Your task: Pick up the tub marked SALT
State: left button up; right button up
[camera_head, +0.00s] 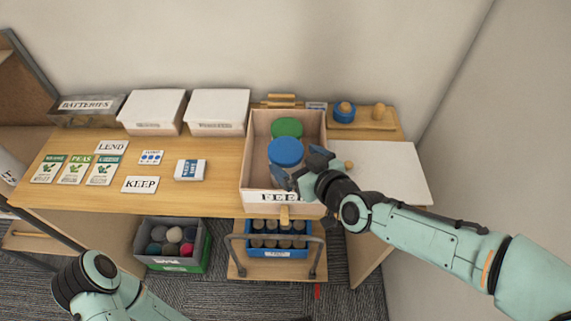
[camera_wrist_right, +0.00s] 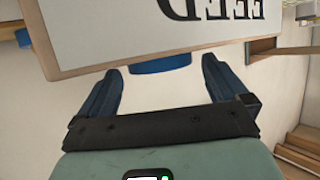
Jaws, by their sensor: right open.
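No tub with a readable SALT mark shows. Two round-lidded tubs stand in a wooden box marked FEED (camera_head: 250,190): one has a blue lid (camera_head: 285,151), the other a green lid (camera_head: 287,127) behind it. Their sides are mostly hidden. My right gripper (camera_head: 298,168) is open over the box's front right part, just in front of the blue lid. In the right wrist view, its fingers (camera_wrist_right: 158,85) are apart with nothing between them. A strip of blue (camera_wrist_right: 160,65) shows beyond them, under the FEED panel (camera_wrist_right: 150,30). My left arm enters at lower left; its gripper is out of view.
White-lidded boxes (camera_head: 152,108) and a BATTERIES box (camera_head: 86,108) line the back. Seed packets (camera_head: 75,169), cards and a small box (camera_head: 190,170) lie left on the wooden counter (camera_head: 215,204). A blue crate (camera_head: 285,253) and a grey bin (camera_head: 172,222) sit below. A white board (camera_head: 385,165) lies right.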

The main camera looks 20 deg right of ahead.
aim_at(290, 154)
jog(key=shift+x, duration=2.95)
jog(key=shift+d, duration=0.1)
jog(key=c, duration=1.7)
jog(key=shift+r, duration=0.2)
jog(key=shift+c, duration=0.4)
jog(key=shift+r, duration=0.1)
